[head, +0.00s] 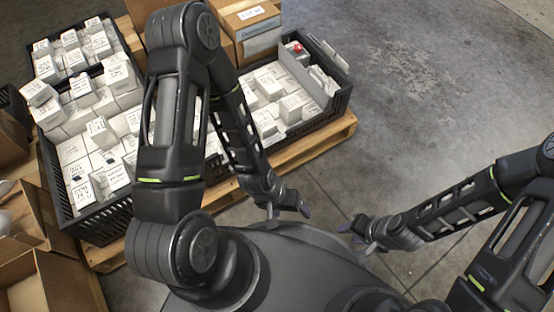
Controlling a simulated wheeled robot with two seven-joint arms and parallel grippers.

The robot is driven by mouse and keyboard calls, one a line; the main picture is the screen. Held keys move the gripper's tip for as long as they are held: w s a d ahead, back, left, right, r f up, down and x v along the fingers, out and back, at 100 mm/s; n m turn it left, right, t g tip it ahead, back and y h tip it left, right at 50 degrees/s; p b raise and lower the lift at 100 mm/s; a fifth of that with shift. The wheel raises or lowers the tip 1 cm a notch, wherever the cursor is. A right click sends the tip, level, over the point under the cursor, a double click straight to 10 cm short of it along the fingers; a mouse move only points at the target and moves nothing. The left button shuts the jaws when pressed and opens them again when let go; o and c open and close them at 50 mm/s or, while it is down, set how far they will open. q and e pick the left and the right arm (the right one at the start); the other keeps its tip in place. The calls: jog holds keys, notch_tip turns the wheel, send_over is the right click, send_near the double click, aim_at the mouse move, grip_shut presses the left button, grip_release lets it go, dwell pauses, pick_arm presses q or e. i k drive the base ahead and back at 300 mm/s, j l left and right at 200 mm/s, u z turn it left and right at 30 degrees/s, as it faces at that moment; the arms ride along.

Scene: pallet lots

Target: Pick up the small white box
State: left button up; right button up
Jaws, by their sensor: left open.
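Several small white boxes with dark printed labels fill black crates on a pallet. One white box (118,72) lies on the heap in the left crate (105,222), and another white box (290,108) is in the right crate (325,117). I cannot tell which one the task means. My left gripper (287,213) is open and empty, low in front of the pallet's near edge and apart from the boxes. My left arm hides part of the crates. My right gripper (354,237) is over the floor at the right, with no box visible at it; its jaw opening is unclear.
The wooden pallet (340,128) bears the crates and a brown carton (245,22). Another crate of white boxes (72,40) stands at the back left. Open cardboard boxes (40,285) stand at the lower left. The concrete floor (430,90) on the right is clear.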

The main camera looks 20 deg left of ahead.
aim_at(265, 126)
jog(key=u, duration=0.95)
